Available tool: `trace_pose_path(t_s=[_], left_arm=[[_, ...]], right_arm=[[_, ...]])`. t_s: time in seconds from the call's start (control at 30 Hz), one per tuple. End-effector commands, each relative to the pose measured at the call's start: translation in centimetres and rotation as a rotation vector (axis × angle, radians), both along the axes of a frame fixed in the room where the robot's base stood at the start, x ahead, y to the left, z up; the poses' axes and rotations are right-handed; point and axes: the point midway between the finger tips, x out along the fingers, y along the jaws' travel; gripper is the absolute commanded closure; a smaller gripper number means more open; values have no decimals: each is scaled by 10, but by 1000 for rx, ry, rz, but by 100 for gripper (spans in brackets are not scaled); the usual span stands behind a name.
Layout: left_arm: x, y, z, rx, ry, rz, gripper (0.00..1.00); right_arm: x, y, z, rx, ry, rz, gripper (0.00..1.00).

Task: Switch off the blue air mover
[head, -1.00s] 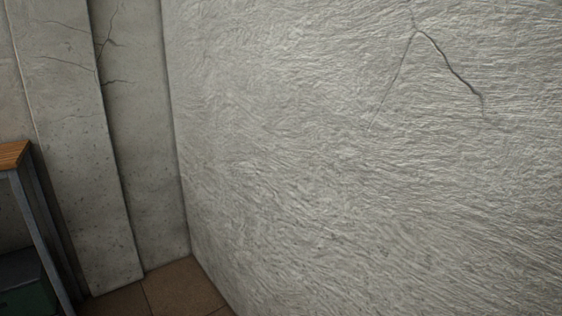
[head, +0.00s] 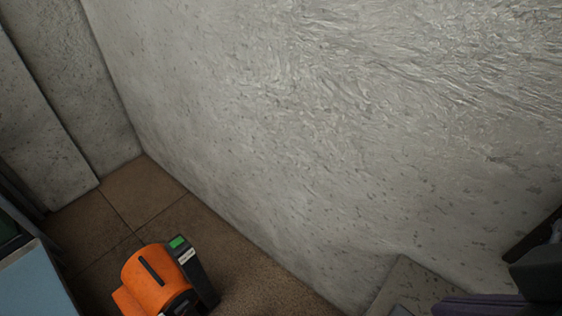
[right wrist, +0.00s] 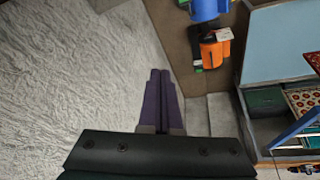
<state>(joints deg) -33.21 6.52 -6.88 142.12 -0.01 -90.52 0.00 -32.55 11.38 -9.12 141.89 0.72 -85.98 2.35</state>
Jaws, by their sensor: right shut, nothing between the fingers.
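A blue machine (right wrist: 208,8) shows at the top edge of the right wrist view, partly cut off. I take it for the blue air mover; its switch cannot be made out, and it does not show in the head view. My right gripper (right wrist: 160,76) has its purple fingers pressed together with nothing between them. It points toward the strip of floor beside the wall, well short of the blue machine. In the head view its purple fingers (head: 485,304) show at the bottom right. My left gripper is not in view.
An orange machine (head: 152,279) with a black panel and green label stands on the brown floor. A rough grey wall (head: 330,130) runs along the right. A light blue surface (head: 35,285) is at lower left. A grey ledge (head: 403,285) is by the wall.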

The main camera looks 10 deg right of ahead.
Motion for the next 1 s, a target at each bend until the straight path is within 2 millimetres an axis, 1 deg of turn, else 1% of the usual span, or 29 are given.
trace_pose_path(t_s=[0.03, 0.1, 0.17, 0.2, 0.27, 0.3, 0.53, 0.77, 0.8, 0.87, 1.0], left_arm=[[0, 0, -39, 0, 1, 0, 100], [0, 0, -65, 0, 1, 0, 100], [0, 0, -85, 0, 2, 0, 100], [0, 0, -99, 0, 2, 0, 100], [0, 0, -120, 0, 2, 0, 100], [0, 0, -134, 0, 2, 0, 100], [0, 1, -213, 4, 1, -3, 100], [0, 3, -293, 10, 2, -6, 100], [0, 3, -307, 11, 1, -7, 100], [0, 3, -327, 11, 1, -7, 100], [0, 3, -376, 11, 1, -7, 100]], right_arm=[[4, 0, -38, -4, -20, 17, 100], [9, 2, -61, -2, -50, 36, 100], [14, 4, -80, -1, -74, 53, 100], [16, 6, -93, 0, -90, 65, 100], [20, 7, -112, 3, -113, 82, 100], [22, 9, -125, 6, -126, 94, 100], [32, 18, -198, 28, -202, 161, 100], [37, 29, -273, 58, -259, 230, 100], [38, 30, -286, 64, -268, 243, 100], [38, 33, -305, 73, -281, 261, 100], [38, 39, -352, 98, -305, 302, 100]])
